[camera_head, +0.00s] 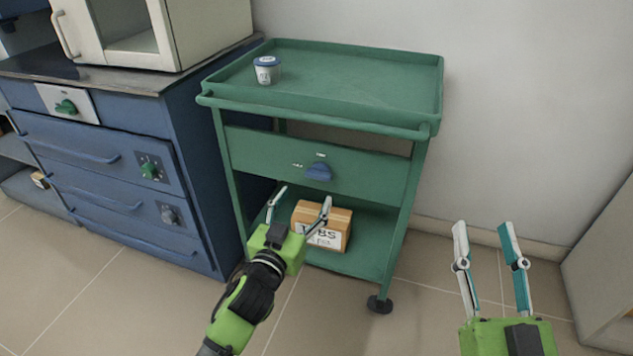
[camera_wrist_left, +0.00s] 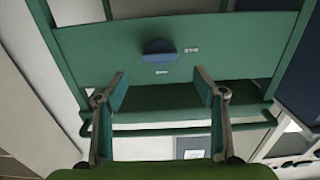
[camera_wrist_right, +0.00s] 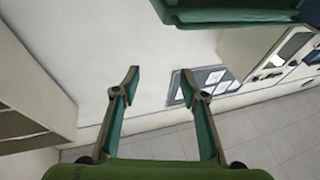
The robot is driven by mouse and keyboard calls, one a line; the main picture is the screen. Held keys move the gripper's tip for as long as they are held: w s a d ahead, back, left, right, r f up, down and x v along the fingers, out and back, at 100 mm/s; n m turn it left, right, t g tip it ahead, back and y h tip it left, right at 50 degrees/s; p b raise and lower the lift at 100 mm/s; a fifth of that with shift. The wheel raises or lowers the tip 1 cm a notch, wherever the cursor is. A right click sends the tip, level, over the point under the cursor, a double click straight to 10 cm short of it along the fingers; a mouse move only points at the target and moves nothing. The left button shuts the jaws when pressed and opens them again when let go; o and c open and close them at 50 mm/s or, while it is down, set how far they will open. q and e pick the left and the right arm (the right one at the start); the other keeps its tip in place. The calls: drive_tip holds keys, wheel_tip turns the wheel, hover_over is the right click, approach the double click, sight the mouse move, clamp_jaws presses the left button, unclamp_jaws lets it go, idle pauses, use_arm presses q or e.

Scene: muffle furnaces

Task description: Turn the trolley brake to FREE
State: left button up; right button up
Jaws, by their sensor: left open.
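The green trolley (camera_head: 265,150) stands against the wall. Its front panel carries a blue knob (camera_head: 318,171), the brake knob, with a small label above it and another to its left, both too small to read. In the left wrist view the knob (camera_wrist_left: 160,48) shows upside down, ahead of and between the fingers, with a clear gap. My left gripper (camera_head: 304,195) is open and empty in front of the trolley, just below the knob in the head view. My right gripper (camera_head: 484,226) is open and empty over the floor, right of the trolley.
A lidded cup (camera_head: 267,70) stands on the trolley's top tray. A cardboard box (camera_head: 322,226) sits on its lower shelf. A blue cabinet (camera_head: 195,180) with knobs and a furnace (camera_head: 150,35) on top is at left. A pale cabinet (camera_head: 605,260) is at right.

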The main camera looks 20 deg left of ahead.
sight(317, 177)
use_arm(q)
drive_tip(key=w+b, duration=0.1)
drive_tip(key=w, duration=0.7)
drive_tip(key=shift+d+b, duration=0.15)
drive_tip(key=shift+b, duration=0.15)
drive_tip(key=shift+w, duration=0.35)
use_arm(e)
drive_tip(key=s+r+t+y, duration=0.2)
drive_tip(key=s+r+t, duration=0.3)
drive_tip(key=r, duration=0.3)
drive_tip(key=shift+s+d+r, duration=0.15)
drive_tip(key=shift+s+d, duration=0.05)
drive_tip(key=shift+s, duration=0.15)
use_arm(q)
drive_tip(key=c, duration=1.1)
